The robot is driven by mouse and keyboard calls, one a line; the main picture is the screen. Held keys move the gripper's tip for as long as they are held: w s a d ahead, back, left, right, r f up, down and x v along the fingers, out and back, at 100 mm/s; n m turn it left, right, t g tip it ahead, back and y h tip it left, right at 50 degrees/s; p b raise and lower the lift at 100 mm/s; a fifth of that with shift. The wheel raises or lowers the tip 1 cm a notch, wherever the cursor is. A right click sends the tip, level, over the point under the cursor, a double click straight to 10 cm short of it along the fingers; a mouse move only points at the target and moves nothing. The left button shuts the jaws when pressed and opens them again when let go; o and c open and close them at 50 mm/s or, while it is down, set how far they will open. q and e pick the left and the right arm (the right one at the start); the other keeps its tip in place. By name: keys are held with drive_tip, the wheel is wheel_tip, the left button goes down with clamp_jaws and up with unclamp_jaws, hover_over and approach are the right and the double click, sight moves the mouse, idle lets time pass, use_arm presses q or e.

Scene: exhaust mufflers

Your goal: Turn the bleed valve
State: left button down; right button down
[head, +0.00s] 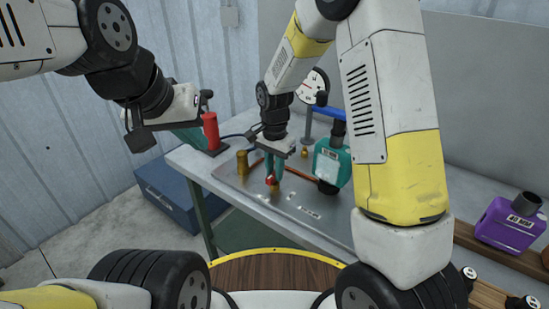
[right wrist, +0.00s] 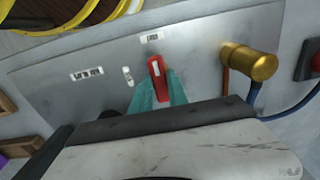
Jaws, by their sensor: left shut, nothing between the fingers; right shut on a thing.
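The bleed valve's red handle (head: 272,180) stands on the metal plate (head: 310,205) on the bench. My right gripper (head: 272,172) reaches down to it, and its teal fingers are shut on the handle. In the right wrist view the red handle (right wrist: 157,75) shows between the teal fingers, with a small white mark on it. A white label (right wrist: 152,38) lies on the plate just beyond it; its text is too small to read. My left gripper (head: 190,137) is shut and empty, raised at the left near a red cylinder (head: 210,130).
A brass fitting (head: 242,161) stands left of the valve; it is right of it in the wrist view (right wrist: 250,62). A teal container (head: 332,160), a dial gauge (head: 313,86) and a purple canister (head: 510,222) stand to the right. A blue box (head: 170,196) is on the floor.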

drive_tip(key=shift+n, duration=0.4)
drive_tip(key=n, duration=0.3)
drive_tip(key=shift+n, duration=0.4)
drive_tip(key=n, duration=1.3)
drive_tip(key=shift+n, duration=0.3)
drive_tip(key=c, duration=1.3)
unclamp_jaws()
